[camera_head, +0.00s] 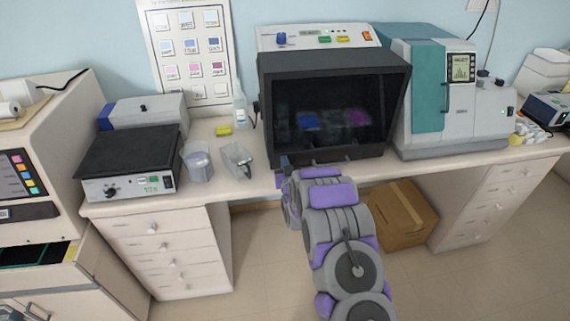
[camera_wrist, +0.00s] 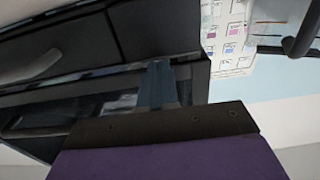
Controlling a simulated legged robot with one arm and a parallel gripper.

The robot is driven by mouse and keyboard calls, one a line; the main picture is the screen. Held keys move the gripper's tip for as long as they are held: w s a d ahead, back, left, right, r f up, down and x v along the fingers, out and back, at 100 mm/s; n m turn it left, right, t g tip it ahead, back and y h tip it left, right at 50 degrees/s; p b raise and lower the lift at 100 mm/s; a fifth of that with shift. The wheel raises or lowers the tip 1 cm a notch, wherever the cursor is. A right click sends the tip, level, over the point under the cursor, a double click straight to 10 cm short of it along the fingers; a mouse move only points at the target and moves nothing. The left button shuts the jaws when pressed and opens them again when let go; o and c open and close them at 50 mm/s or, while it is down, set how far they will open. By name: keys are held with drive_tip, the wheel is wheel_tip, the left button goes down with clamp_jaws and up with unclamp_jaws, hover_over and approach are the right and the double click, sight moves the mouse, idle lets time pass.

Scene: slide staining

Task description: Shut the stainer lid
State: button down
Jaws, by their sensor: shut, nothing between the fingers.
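The stainer (camera_head: 318,38) stands at the back middle of the bench, a pale body with a control panel on top. Its dark lid (camera_head: 335,75) with a smoky window covers the front; blue and purple shapes show dimly through it. I cannot tell whether the lid is fully shut. My gripper (camera_head: 285,163) is at the lid's lower left corner, close to the bench edge. In the wrist view my gripper (camera_wrist: 158,85) has its fingers together and empty, reaching up by the dark lid (camera_wrist: 150,30). I cannot tell whether they touch it.
A teal and grey machine (camera_head: 428,85) stands close on the right. A cardboard box (camera_head: 402,215) sits under the bench.

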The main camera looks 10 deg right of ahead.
drive_tip(key=shift+w+r, duration=0.1)
drive_tip(key=shift+r, duration=0.15)
drive_tip(key=shift+s+f, duration=0.15)
drive_tip(key=shift+s, duration=0.05)
drive_tip(key=s+f+p, duration=0.1)
drive_tip(key=s+p, duration=0.1)
drive_tip(key=s, duration=1.5)
drive_tip(key=s+r+g, duration=0.6)
drive_tip(key=s, duration=0.8)
drive_tip(key=s+d+r+g, duration=0.1)
drive_tip(key=s+r+g, duration=0.6)
drive_tip(key=s, duration=0.8)
drive_tip(key=s+d+r+g, duration=0.1)
drive_tip(key=s+r+g, duration=0.6)
drive_tip(key=s, duration=0.8)
drive_tip(key=shift+d+h, duration=0.25)
drive_tip(key=shift+h, duration=0.05)
